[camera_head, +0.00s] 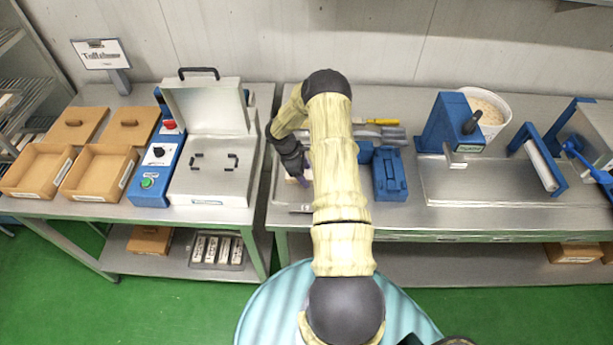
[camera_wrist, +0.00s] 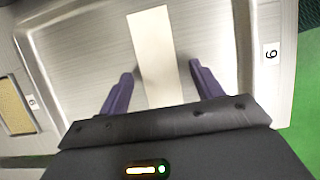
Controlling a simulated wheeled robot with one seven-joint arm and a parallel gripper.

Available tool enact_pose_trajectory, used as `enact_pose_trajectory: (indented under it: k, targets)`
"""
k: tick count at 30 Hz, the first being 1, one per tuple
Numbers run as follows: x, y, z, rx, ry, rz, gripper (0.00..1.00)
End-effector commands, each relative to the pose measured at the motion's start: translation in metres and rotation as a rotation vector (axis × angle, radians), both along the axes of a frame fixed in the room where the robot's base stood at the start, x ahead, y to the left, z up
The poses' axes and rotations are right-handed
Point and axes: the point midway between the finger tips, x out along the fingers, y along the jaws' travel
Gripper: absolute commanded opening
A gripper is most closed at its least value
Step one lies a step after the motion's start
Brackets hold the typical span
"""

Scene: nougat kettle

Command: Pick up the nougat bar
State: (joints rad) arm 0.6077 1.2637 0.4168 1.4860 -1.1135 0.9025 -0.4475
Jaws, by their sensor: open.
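A pale, flat rectangular bar, which looks like the nougat bar (camera_wrist: 152,40), lies on a brushed-metal surface in the wrist view. My gripper (camera_wrist: 160,72) is open, with its purple fingers on either side of the bar's near part. A gap shows between the bar and each finger. The bar's near end is hidden behind the gripper body. In the head view my gripper (camera_head: 304,177) points down over the left end of the right metal table, and my arm hides much of that area.
A blue block-shaped device (camera_head: 390,178) stands just right of my arm. A yellow-handled tool (camera_head: 378,121) lies behind it. The left table holds a metal press with a raised lid (camera_head: 207,107) and wooden boxes (camera_head: 103,170). A bare metal tray (camera_head: 470,190) lies further right.

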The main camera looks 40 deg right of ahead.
Motion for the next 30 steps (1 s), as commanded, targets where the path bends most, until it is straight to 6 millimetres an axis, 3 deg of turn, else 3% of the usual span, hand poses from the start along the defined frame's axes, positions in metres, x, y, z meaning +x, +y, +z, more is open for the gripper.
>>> enact_pose_trajectory:
  k: [7,15,25,30]
  targets:
    - [0.000,0.000,0.000,0.000,0.000,0.000,0.65]
    - [0.000,0.000,0.000,0.000,0.000,0.000,0.14]
    - [0.000,0.000,0.003,-0.001,0.000,0.000,0.13]
    - [0.001,-0.001,0.015,-0.003,-0.002,-0.001,0.13]
